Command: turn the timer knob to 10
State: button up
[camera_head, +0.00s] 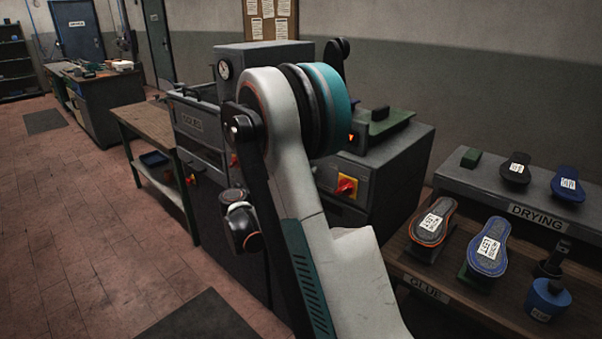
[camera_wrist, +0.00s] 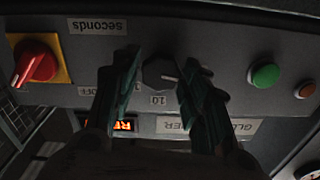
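The timer knob (camera_wrist: 160,73) is a dark round knob on the grey panel, seen upside down in the wrist view. A pale mark on it points to the right of the picture. The "10" label (camera_wrist: 157,100) is just below it, and the "OFF" label (camera_wrist: 94,91) is to the left, partly behind a finger. My gripper (camera_wrist: 162,65) has one dark green finger on each side of the knob, spread apart. A small gap seems to show on the left; contact on the right is unclear. In the head view my arm hides the knob and gripper.
A red rotary switch on a yellow plate (camera_wrist: 36,62) is left of the knob; it also shows in the head view (camera_head: 346,187). A green button (camera_wrist: 265,76) and an orange one (camera_wrist: 307,89) are to the right. A lit display (camera_wrist: 123,125) is below.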

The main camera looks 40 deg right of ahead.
jog(key=c, duration=0.5)
jog(key=shift+s+f+m+b, duration=0.1)
jog(key=shift+m+b, duration=0.15)
jog(key=shift+m, duration=3.65)
jog(key=shift+s+f+m+b, duration=0.1)
jog(key=shift+m+b, duration=0.15)
jog(key=shift+m, duration=3.65)
jog(key=o, duration=1)
